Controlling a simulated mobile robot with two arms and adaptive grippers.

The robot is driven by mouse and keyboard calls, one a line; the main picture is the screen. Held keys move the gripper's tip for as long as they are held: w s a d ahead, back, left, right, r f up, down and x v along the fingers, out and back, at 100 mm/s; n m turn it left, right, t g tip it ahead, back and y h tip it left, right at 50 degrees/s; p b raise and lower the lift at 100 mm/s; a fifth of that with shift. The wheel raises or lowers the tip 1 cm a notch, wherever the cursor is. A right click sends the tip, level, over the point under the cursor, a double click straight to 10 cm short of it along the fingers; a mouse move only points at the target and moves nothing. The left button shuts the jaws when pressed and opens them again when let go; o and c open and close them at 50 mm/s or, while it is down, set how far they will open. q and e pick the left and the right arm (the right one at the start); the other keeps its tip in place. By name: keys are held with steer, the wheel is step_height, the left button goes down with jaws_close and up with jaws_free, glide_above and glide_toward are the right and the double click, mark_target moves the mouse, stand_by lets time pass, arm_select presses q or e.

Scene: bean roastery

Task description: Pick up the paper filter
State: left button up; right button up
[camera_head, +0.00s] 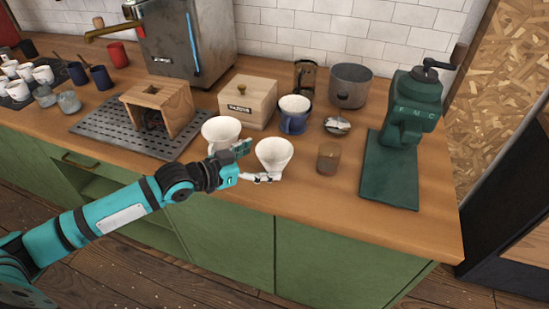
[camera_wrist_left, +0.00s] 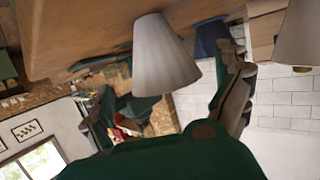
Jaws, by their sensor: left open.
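The paper filter (camera_head: 274,155) is a white cone near the front edge of the wooden counter. My left gripper (camera_head: 257,163) is open at its left side, with one finger toward the back and one toward the front. In the left wrist view the white cone (camera_wrist_left: 165,60) shows between the open fingers (camera_wrist_left: 168,105), with gaps visible on both sides. I cannot tell whether a finger touches it. The lower tip of the cone is partly hidden by the front finger in the head view. My right gripper is not in view.
Behind are a blue mug (camera_head: 293,122) and a wooden box (camera_head: 247,108). A brown cup (camera_head: 328,158) and a green grinder (camera_head: 405,118) stand to the right. The counter's front strip is clear.

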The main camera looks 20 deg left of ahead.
mark_target(283, 156)
arm_select(q)
steer(key=x, duration=0.2)
steer(key=p+x, duration=0.1)
steer(key=x, duration=0.2)
steer(key=shift+w+f, duration=0.1)
steer(key=shift+f, duration=0.3)
steer(key=shift+a, duration=0.1)
steer(key=c, duration=0.8)
